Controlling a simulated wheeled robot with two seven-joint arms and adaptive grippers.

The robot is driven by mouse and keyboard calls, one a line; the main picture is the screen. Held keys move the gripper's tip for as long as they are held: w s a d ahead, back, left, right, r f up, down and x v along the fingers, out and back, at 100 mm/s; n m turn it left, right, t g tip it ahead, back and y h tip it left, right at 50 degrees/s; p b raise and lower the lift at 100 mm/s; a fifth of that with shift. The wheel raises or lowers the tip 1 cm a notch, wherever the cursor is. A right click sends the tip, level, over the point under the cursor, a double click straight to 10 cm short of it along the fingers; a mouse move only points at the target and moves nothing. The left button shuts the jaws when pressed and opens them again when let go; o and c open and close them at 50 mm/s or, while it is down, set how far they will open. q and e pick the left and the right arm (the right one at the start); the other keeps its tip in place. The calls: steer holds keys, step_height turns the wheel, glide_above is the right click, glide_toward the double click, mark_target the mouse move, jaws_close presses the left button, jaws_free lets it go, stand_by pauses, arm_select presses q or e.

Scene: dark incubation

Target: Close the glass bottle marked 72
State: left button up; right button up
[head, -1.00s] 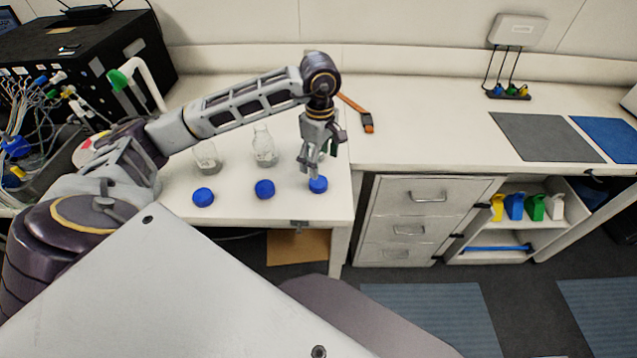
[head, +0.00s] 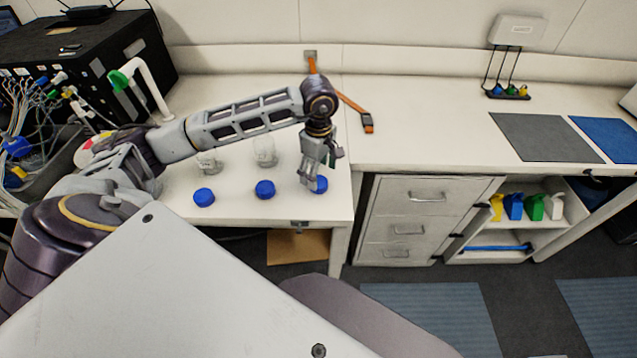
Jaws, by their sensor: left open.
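Two clear glass bottles stand on the white bench, a left one (head: 208,162) and a middle one (head: 265,152), partly covered by my left arm. Their marks are too small to read, so I cannot tell which is 72. Three blue caps lie in front: a left cap (head: 204,197), a middle cap (head: 265,189) and a right cap (head: 320,184). My left gripper (head: 312,183) points down at the right cap, its open fingers overlapping the cap's left side in the picture. I cannot tell whether they touch it. Any bottle behind the gripper is hidden. My right gripper is out of view.
A black box (head: 90,75) and a bundle of cables stand at the left. An orange-handled tool (head: 355,108) lies behind the gripper. A grey mat (head: 545,137) and a blue mat (head: 610,138) lie at the right. The bench between tool and grey mat is clear.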

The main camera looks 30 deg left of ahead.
mark_target(322, 180)
arm_select(q)
steer(key=shift+s+a+f, duration=0.1)
steer(key=shift+s+f, duration=0.05)
steer(key=shift+f, duration=1.75)
steer(key=c, duration=0.8)
steer(key=shift+c, duration=0.3)
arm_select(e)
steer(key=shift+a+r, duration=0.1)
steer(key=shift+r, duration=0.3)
